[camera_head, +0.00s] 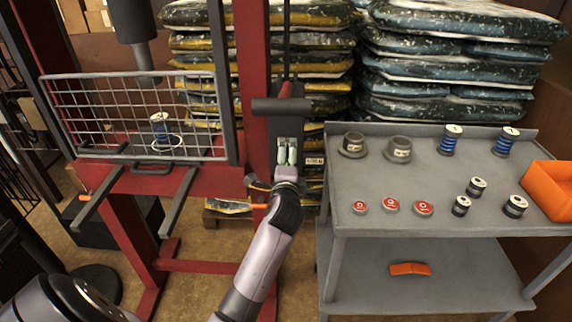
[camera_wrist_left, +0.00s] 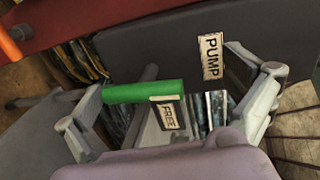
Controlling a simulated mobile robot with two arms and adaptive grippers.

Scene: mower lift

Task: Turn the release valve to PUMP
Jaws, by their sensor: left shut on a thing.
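The release valve's green lever (camera_wrist_left: 140,92) shows in the left wrist view, lying nearly level, its right end over the FREE label (camera_wrist_left: 168,116). The PUMP label (camera_wrist_left: 211,57) is up and to the right on a dark plate, apart from the lever's end. My left gripper (camera_wrist_left: 178,95) has a finger on either side and is shut on the lever; the exact contact is hard to see. In the head view my left gripper (camera_head: 288,153) is at the red press frame's right post, below a dark horizontal cylinder (camera_head: 282,105). My right gripper is not in view.
A grey cart (camera_head: 450,200) with spools, cups and red discs stands to the right. An orange bin (camera_head: 548,188) is at its right edge. The red press frame (camera_head: 253,60) with a wire guard (camera_head: 100,115) stands left. Stacked bags (camera_head: 450,60) are behind.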

